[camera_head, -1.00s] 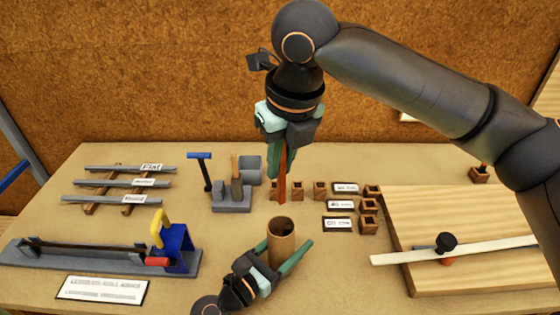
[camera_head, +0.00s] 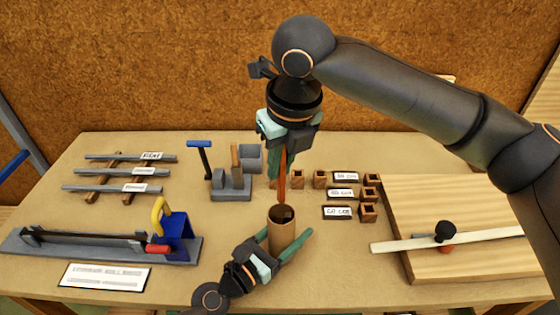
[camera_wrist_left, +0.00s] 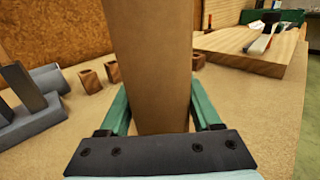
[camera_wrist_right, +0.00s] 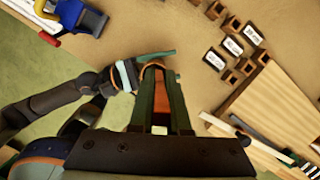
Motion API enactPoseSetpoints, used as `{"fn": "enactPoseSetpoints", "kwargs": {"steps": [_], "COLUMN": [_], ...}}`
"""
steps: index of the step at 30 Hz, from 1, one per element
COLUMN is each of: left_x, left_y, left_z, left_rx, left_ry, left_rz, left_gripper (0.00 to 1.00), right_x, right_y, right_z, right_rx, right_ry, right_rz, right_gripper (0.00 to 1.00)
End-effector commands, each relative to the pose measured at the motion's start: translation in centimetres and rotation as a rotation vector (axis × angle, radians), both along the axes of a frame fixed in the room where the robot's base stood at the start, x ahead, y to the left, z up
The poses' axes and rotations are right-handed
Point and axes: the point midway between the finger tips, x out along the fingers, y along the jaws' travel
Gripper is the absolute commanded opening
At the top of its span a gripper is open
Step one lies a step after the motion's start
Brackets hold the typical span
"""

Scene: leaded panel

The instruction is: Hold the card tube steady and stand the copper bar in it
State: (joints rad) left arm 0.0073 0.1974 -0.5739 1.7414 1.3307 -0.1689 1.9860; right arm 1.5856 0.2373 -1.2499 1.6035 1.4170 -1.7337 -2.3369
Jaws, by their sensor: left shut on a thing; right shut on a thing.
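The brown card tube (camera_head: 283,236) stands upright on the table, its dark open mouth facing up. My left gripper (camera_head: 284,242) is shut on the card tube, one green finger on each side; the tube fills the middle of the left wrist view (camera_wrist_left: 150,70). My right gripper (camera_head: 282,165) points down above the tube, shut on the copper bar (camera_head: 283,185). The bar hangs about upright, its lower end at the tube's mouth in the head view; I cannot tell whether it is inside. In the right wrist view the bar (camera_wrist_right: 160,105) shows between the fingers, the tube's rim (camera_wrist_right: 152,66) beyond.
Small wooden blocks (camera_head: 320,179) and label cards (camera_head: 337,213) lie behind and right of the tube. A grey tool holder (camera_head: 232,193) stands behind left.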

Motion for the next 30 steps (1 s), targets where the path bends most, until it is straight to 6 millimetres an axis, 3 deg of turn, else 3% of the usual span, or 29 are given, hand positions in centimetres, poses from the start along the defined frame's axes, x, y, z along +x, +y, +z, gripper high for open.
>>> {"fn": "enactPoseSetpoints", "kwargs": {"steps": [30], "left_x": [0.0], "left_y": [0.0], "left_z": [0.0], "left_rx": [0.001], "left_ry": [0.001], "left_rz": [0.000], "left_gripper": [0.08], "right_x": [0.0], "right_y": [0.0], "right_z": [-2.4], "right_rx": [0.000], "right_ry": [0.000], "right_rz": [-0.001], "right_gripper": [0.00]}}
